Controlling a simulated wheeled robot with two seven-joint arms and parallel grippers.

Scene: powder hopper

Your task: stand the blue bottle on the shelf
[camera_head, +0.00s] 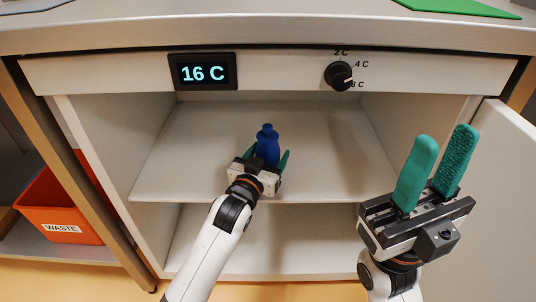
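The blue bottle (267,147) is upright at the middle of the shelf (180,160) inside the open cabinet. My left gripper (268,160) reaches into the cabinet, with one green finger on each side of the bottle. The gripper's body hides the bottle's lower part, so I cannot tell whether its base touches the shelf. Whether the fingers press on the bottle is also unclear. My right gripper (432,170) is outside the cabinet at the right, its two green fingers apart with nothing between them.
The cabinet's front panel has a display (203,72) reading 16 C and a black knob (339,76). Its door (505,190) stands open at the right. An orange waste bin (62,208) is at the left. The shelf is bare on both sides of the bottle.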

